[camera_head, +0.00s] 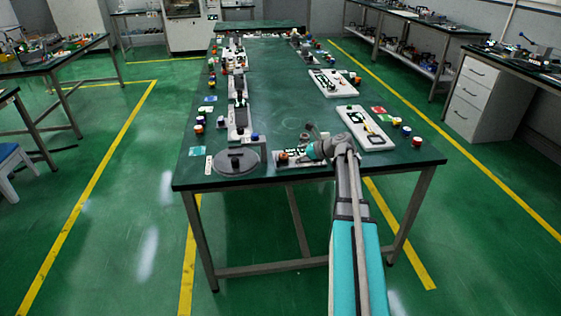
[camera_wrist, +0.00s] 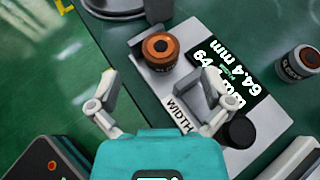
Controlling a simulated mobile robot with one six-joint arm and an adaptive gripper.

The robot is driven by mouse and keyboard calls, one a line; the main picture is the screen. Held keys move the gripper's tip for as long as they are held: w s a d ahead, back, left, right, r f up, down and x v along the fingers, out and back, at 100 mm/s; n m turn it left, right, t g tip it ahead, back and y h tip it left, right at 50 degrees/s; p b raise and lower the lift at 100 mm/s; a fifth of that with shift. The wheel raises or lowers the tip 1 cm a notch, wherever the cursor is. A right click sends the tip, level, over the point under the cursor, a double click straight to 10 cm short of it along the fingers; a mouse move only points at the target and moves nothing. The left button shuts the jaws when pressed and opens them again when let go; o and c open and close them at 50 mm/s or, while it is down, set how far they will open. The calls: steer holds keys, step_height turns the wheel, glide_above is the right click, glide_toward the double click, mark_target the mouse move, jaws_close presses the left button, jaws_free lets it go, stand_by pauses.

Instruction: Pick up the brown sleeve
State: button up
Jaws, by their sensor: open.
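The brown sleeve (camera_wrist: 160,50) is a short dark cylinder with an orange-brown ring top. It stands upright on a white plate marked WIDTH (camera_wrist: 146,82), beside a black display reading 64.4 mm (camera_wrist: 230,78). In the head view the sleeve (camera_head: 283,157) is at the table's near edge, just left of my gripper (camera_head: 310,151). In the wrist view my gripper (camera_wrist: 159,80) is open and empty. Its two fingers are spread wide, and the sleeve appears beyond the tips, between their lines. The fingers look apart from it.
A dark cylinder (camera_wrist: 238,131) is near the right finger. A grey cylinder with a reddish top (camera_wrist: 297,65) stands further right. A round grey disc base (camera_head: 236,161) is left of the plate. Another white plate (camera_head: 366,128) lies to the right. The table's middle is clear.

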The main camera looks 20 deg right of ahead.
mark_target(285, 155)
steer(key=b+x, duration=0.1)
steer(key=x, duration=0.2)
steer(key=shift+w+d+f, duration=0.1)
steer(key=shift+w+f, duration=0.05)
steer(key=shift+f, duration=0.05)
steer(key=shift+w+a+f+b, duration=0.15)
steer(key=shift+w+a+b, duration=0.15)
steer(key=shift+w+a, duration=0.05)
steer(key=c, duration=1.3)
steer(key=shift+r, duration=0.25)
steer(key=shift+c, duration=0.2)
step_height(285, 155, up, 10)
steer(key=p, duration=1)
steer(key=shift+f, duration=0.2)
